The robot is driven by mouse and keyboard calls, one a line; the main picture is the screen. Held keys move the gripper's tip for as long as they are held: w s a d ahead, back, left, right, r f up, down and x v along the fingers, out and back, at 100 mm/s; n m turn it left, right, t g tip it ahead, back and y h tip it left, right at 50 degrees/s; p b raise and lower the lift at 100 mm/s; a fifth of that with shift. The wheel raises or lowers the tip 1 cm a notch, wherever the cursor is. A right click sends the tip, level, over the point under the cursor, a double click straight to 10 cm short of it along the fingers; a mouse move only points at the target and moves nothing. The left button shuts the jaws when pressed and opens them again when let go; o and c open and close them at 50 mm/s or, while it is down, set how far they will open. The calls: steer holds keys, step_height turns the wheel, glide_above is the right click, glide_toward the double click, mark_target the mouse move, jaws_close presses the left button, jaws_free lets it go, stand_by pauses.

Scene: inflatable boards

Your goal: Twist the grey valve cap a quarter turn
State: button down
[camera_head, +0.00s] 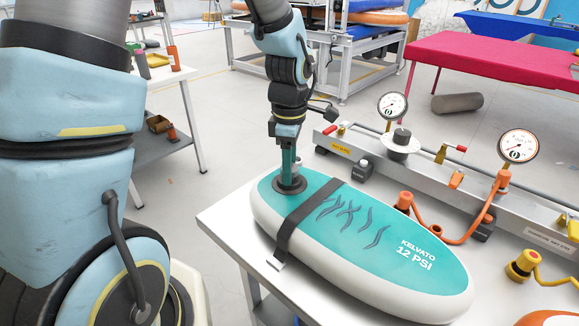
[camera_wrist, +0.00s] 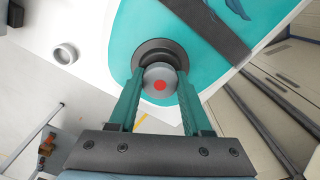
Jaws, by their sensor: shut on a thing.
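The grey valve cap (camera_wrist: 160,78) has a red dot on its top and sits at the dark round valve base (camera_wrist: 153,52) in the wrist view. My gripper (camera_wrist: 161,76) is shut on the cap, with one green finger on each side of it. In the head view my gripper (camera_head: 288,172) points straight down at the valve base (camera_head: 290,186), at the far left end of the teal and white inflatable board (camera_head: 400,225). The cap is mostly hidden behind the fingers there.
A black strap (camera_head: 308,221) crosses the board close to the valve. A metal rail (camera_head: 350,152) with gauges (camera_head: 392,106) and an orange hose (camera_head: 447,240) runs behind the board. The white table (camera_head: 232,227) is clear at front left.

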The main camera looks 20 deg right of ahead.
steer(key=c, duration=0.9)
jaws_free()
jaws_close()
steer(key=m+p, duration=0.1)
steer(key=m, duration=0.1)
steer(key=shift+r+m, duration=0.1)
steer(key=shift+m, duration=1.4)
steer(key=shift+m+p, duration=0.55)
steer(key=shift+m, duration=0.45)
steer(key=m, duration=0.3)
steer(key=shift+p, duration=0.35)
